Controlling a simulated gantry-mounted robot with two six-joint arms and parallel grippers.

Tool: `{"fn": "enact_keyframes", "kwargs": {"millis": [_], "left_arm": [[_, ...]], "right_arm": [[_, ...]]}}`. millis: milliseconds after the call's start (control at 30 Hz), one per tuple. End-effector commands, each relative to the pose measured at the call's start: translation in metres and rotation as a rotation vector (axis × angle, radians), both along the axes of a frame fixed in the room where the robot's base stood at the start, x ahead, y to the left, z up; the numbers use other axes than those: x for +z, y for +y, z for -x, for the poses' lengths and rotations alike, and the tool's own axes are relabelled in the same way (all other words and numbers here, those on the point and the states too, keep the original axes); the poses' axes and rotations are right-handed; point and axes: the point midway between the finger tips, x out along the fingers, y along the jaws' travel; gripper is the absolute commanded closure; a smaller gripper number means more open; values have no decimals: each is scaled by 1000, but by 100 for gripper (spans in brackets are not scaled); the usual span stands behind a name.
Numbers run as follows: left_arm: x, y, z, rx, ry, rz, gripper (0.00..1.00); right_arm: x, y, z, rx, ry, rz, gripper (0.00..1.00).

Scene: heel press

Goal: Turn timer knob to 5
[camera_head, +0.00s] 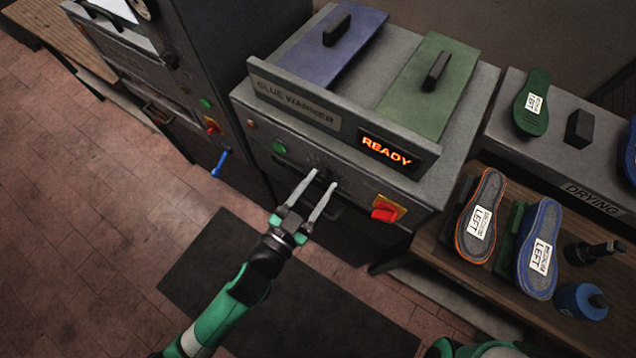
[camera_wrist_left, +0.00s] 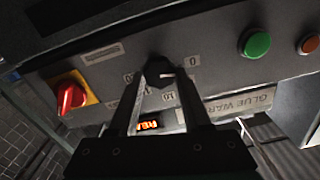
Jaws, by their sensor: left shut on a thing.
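The dark timer knob (camera_wrist_left: 160,69) sits on the grey front panel of the glue warmer (camera_head: 295,105), with small white number labels around it. The label "0" (camera_wrist_left: 193,61) is readable in the left wrist view; which number the knob points to is hard to tell. My left gripper (camera_head: 324,178) reaches the panel, and its two fingers are shut on the knob. In the left wrist view the fingertips (camera_wrist_left: 162,75) hide much of it. My right gripper is outside the views; only part of that arm shows at the bottom of the head view.
On the panel are a green button (camera_head: 279,148), a red switch on a yellow plate (camera_head: 385,213) and a lit READY display (camera_head: 386,152). A drying unit (camera_head: 590,195) and a wooden bench with insoles (camera_head: 480,225) stand at the right.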

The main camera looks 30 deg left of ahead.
Motion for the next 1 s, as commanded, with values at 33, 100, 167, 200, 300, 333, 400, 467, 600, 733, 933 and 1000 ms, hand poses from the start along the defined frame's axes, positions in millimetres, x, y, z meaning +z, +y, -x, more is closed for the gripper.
{"fn": "enact_keyframes", "kwargs": {"millis": [33,100,167,200,300,333,400,467,600,733,933,1000], "left_arm": [[1,0,0,0,-1,-13,100],[1,0,0,0,-3,-40,100],[1,0,0,0,-5,-69,100],[1,0,0,0,-7,-91,100],[1,-1,0,0,-11,-158,100],[1,-1,0,0,-13,-181,100],[1,-1,0,-1,-17,-234,100],[1,-1,0,-1,-21,-284,100],[1,-1,0,-1,-29,-397,100],[1,-2,0,-1,-37,-491,100],[0,-2,0,0,-44,-602,100],[0,-2,0,-1,-46,-628,100]], "right_arm": [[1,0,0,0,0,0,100],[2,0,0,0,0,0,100],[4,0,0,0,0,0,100],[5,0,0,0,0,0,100],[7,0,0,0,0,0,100],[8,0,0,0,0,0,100],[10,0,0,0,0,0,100],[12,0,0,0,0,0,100],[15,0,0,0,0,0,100],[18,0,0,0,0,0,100],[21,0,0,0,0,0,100],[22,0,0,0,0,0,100]]}}
